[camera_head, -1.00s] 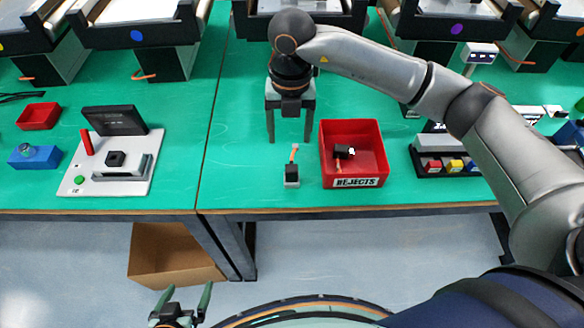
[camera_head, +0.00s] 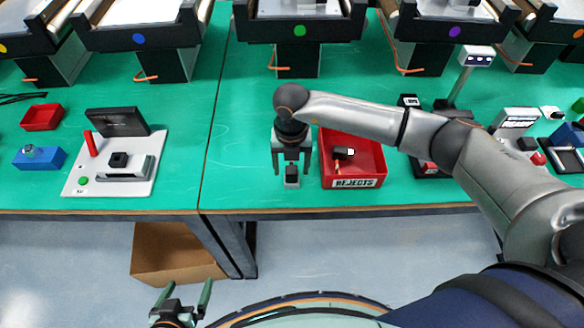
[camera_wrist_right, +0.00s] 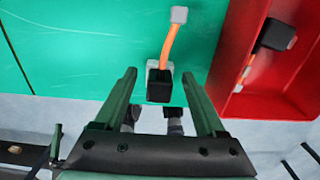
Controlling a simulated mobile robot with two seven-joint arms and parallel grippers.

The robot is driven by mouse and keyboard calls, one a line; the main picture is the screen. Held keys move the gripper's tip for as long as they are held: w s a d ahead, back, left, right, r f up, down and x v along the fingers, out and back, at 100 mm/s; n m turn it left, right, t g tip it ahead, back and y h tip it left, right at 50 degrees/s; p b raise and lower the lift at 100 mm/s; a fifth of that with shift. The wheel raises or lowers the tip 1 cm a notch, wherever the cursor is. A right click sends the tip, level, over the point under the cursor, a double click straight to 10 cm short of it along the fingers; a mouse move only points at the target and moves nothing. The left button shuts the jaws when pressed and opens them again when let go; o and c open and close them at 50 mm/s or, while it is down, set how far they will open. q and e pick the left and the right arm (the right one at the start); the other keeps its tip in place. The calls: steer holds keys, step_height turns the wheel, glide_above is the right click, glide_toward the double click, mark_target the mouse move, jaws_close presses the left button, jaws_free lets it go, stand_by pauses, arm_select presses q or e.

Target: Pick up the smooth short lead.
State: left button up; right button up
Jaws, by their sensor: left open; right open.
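A short lead (camera_wrist_right: 170,47) with an orange cable, a black block and pale grey ends lies on the green table, left of the red bin. In the head view its black block (camera_head: 292,170) shows near the table's front edge; its cable is hidden behind my right gripper. My right gripper (camera_head: 291,172) is open over it, one finger on each side. In the right wrist view the black block appears between the open fingers (camera_wrist_right: 158,76); I see no contact. A second lead with a black block (camera_head: 343,153) lies in the bin. My left gripper (camera_head: 187,290) is open and empty, low at the front.
The red bin marked REJECTS (camera_head: 378,170) stands close to the right of my right gripper. A pale fixture (camera_head: 140,181) with a black screen, a blue block (camera_head: 40,159) and a red tray (camera_head: 42,117) are at left. Conveyors line the back. A cardboard box (camera_head: 170,255) is on the floor.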

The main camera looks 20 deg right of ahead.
jaws_close()
stand_by(0.6)
